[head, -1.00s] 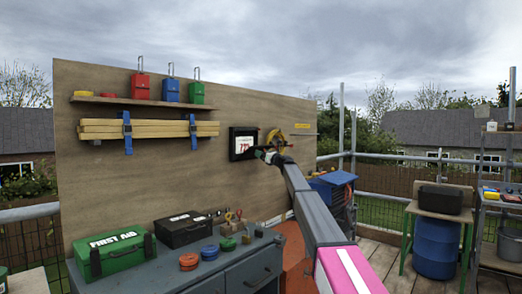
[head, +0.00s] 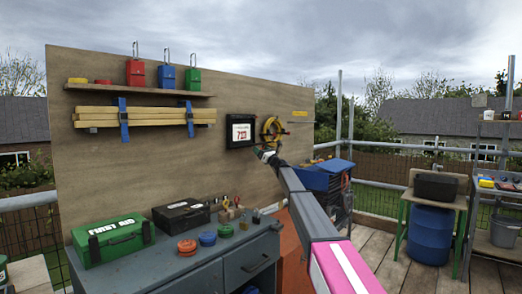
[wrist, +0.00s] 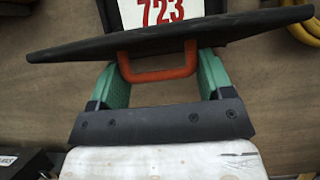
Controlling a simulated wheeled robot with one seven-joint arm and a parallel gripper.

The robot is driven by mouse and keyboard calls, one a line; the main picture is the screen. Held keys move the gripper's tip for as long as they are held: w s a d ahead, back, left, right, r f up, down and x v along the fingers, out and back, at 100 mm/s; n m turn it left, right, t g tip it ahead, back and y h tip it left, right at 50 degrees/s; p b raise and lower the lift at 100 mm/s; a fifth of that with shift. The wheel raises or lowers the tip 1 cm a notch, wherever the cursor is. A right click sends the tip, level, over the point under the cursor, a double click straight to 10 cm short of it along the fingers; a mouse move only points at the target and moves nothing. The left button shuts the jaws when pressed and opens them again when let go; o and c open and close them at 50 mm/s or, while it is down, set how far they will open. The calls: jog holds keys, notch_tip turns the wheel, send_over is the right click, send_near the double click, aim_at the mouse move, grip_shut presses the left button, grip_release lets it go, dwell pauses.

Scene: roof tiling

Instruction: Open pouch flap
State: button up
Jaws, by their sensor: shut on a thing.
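A black pouch (head: 228,136) hangs on the plywood board. A white card (head: 240,133) with red digits shows in it. In the wrist view, the card (wrist: 160,12) reads 723, its lower part hidden behind the dark flap (wrist: 75,47). The flap stands out edge-on toward the wrist camera, away from the card. An orange pull loop (wrist: 160,76) sits at the flap's near edge. My gripper (head: 264,153), with green fingers, is at the pouch's lower right and is shut on the orange loop.
A yellow coil (head: 272,130) hangs just right of the pouch. A shelf (head: 140,93) with coloured boxes and strapped planks are to the left. Below stands a grey workbench (head: 170,270) with a green first aid case (head: 113,240). A blue cabinet (head: 318,180) is at right.

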jog(key=shift+w, duration=0.35)
jog(key=o, duration=1)
jog(key=shift+a+f, duration=0.1)
jog(key=shift+f, duration=0.05)
jog(key=shift+s, duration=0.1)
jog(key=shift+s+d+f, duration=0.1)
jog(key=shift+s+d, duration=0.15)
jog(key=shift+d, duration=0.05)
jog(key=v, duration=1)
jog(key=shift+w, duration=0.1)
